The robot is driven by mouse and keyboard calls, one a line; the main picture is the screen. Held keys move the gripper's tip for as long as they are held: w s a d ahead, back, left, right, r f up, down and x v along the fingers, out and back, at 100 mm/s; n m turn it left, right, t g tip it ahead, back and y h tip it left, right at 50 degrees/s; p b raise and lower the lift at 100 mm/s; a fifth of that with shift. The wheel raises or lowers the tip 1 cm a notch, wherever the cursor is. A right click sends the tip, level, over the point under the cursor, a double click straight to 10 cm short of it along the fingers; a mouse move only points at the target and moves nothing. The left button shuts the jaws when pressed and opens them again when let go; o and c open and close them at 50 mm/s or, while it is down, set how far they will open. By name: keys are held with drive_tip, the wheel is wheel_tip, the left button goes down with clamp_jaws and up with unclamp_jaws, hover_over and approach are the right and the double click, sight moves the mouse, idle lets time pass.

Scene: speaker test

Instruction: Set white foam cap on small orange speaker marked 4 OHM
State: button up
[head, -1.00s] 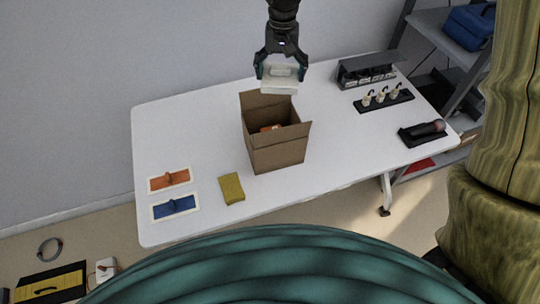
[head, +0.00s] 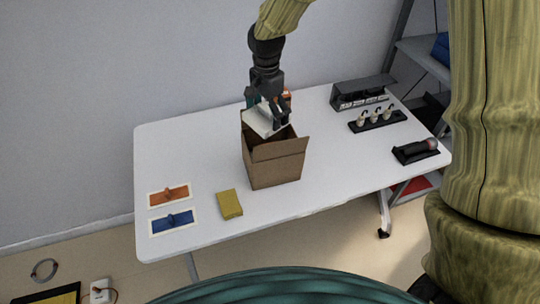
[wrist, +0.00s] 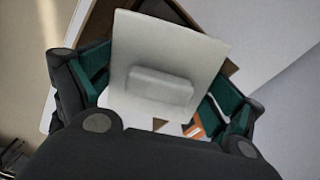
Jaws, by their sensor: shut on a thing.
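My gripper (head: 267,107) is shut on the white foam cap (head: 257,123), a pale square slab, and holds it tilted at the rear of the open cardboard box's mouth. In the wrist view the cap (wrist: 150,45) lies between the teal fingers, with a raised block on its face. Whether the cap touches the box cannot be told. An orange piece (wrist: 194,130) shows beyond the cap near the right finger; no 4 OHM mark is readable. The box's inside is mostly hidden in the head view, so the speaker's place is unclear.
The cardboard box (head: 274,170) stands on the white table (head: 340,165), flaps up. A yellow block (head: 230,204), an orange panel (head: 169,194) and a blue panel (head: 173,221) lie front left.

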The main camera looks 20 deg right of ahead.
drive_tip(key=m, duration=0.1)
drive_tip(key=f+m, duration=0.1)
drive_tip(key=s+m, duration=0.1)
drive_tip(key=shift+d+f, duration=0.15)
drive_tip(key=shift+d, duration=0.1)
drive_tip(key=shift+d+f+m, duration=0.15)
drive_tip(key=shift+d+m, duration=0.05)
drive_tip(key=shift+m, duration=0.8)
